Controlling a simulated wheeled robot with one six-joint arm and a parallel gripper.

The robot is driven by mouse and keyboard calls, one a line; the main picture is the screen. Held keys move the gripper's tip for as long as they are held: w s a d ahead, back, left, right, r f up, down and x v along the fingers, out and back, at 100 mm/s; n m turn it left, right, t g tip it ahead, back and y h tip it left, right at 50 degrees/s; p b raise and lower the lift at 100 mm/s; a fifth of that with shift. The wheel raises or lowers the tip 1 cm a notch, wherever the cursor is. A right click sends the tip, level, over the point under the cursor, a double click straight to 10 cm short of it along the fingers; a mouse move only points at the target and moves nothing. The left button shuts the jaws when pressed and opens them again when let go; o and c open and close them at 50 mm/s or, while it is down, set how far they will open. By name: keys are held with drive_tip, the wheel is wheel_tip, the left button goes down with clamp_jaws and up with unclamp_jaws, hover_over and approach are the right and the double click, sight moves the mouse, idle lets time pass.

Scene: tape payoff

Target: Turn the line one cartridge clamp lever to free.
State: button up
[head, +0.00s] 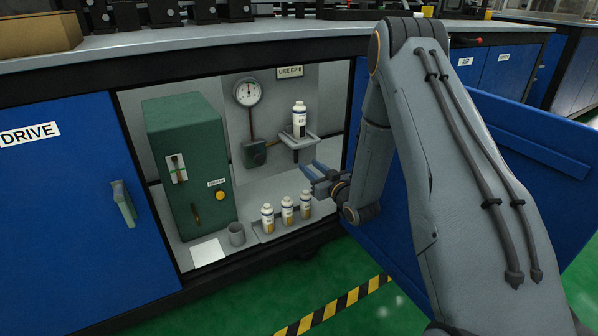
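A white cartridge bottle (299,120) stands upright in a grey bracket (297,141) on the back wall of the open cabinet. A small dark green block (255,153) sits left of the bracket, joined by a pipe to the round gauge (248,92) above. I cannot make out a clamp lever or its position for certain. My gripper (314,171), with blue fingers, is below and slightly right of the bracket, apart from it. Its fingers are spread and nothing shows between them.
Several white bottles (287,211) stand in a row on the cabinet floor below my gripper. A grey cup (237,234) and a green box (190,165) with a yellow knob are to the left. The open blue door (535,150) is at right, behind my arm.

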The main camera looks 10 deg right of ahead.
sight(297, 157)
drive_tip(key=b+x, duration=0.1)
drive_tip(key=x, duration=0.1)
drive_tip(key=b+x, duration=0.1)
drive_tip(key=x, duration=0.2)
drive_tip(key=b+x, duration=0.2)
drive_tip(key=x, duration=0.1)
drive_tip(key=shift+f, duration=0.4)
clamp_jaws()
